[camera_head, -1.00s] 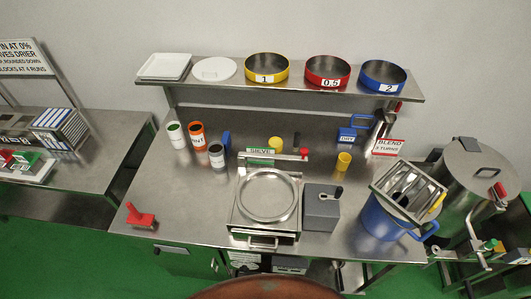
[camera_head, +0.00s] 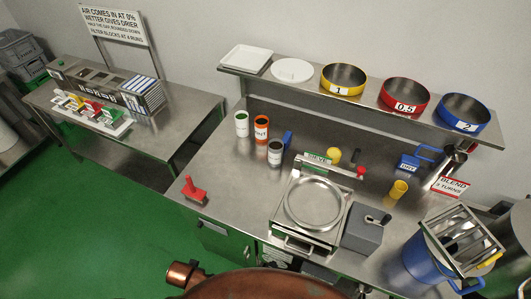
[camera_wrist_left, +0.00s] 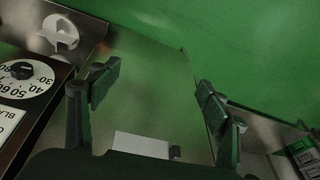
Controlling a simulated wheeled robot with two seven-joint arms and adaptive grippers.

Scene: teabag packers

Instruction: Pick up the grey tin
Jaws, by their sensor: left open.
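The grey tin (camera_head: 275,152) is a small dark-grey cylinder with a white label. It stands upright on the steel bench, at the front right of a group with a green-marked tin (camera_head: 242,124) and an orange tin (camera_head: 261,130). My left gripper (camera_wrist_left: 160,88) shows only in the left wrist view. Its two fingers are apart, with nothing between them. Green floor and a steel surface lie beyond the fingers. The grey tin is not seen in that view. My right gripper is in neither view.
A sieve machine (camera_head: 291,226) is in front and to the right. A red-handled tool (camera_head: 194,190) lies near the bench's left edge. A shelf (camera_head: 305,84) with pans overhangs the back. Bench left of centre is clear.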

